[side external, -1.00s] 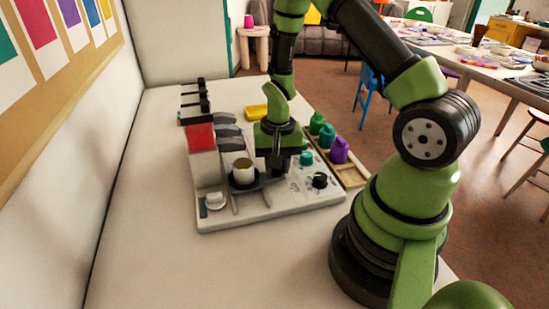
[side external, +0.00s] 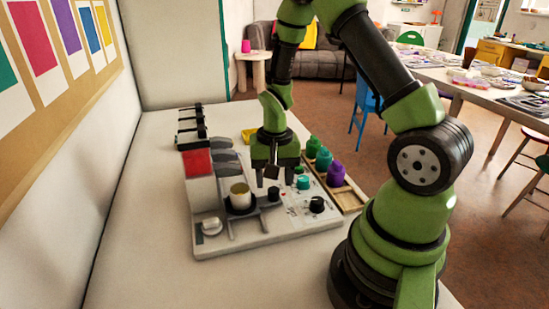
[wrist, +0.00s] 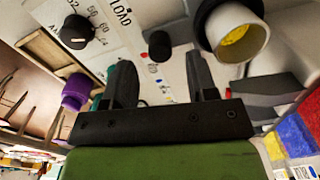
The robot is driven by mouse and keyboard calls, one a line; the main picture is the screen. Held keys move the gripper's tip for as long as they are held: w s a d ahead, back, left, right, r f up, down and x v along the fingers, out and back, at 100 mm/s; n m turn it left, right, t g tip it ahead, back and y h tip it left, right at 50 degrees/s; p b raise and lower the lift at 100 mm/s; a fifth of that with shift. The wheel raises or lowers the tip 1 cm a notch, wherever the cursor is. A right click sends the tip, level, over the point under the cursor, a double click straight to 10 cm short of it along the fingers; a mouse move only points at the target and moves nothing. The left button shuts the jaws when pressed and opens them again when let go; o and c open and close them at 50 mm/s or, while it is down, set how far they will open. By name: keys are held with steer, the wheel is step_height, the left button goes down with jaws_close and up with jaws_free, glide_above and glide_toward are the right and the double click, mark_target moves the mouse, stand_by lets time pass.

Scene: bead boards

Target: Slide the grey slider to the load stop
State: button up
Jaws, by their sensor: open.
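The grey slider (side external: 262,207) is a dark grey plate on the white board, carrying a white cup with a yellowish inside (side external: 240,194) and a black upright post (side external: 273,194). My gripper (side external: 271,182) is open and empty, just above the post. In the wrist view, the post (wrist: 159,45) shows beyond and between my two fingertips (wrist: 162,75), apart from both. The cup (wrist: 237,35) is to its right. "LOAD" lettering (wrist: 120,14) is on the board at the upper left; I cannot make out the stop itself.
A wooden tray (side external: 351,203) with green, teal and purple bottles stands to the right. The table's front left is clear.

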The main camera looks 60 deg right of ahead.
mark_target(274, 190)
step_height(274, 190, up, 7)
steer(key=shift+f, duration=0.15)
steer(key=shift+s, duration=0.1)
steer(key=m, duration=0.7)
steer(key=shift+a+f, duration=0.1)
step_height(274, 190, down, 10)
steer(key=shift+r, duration=0.1)
stand_by(0.3)
jaws_close()
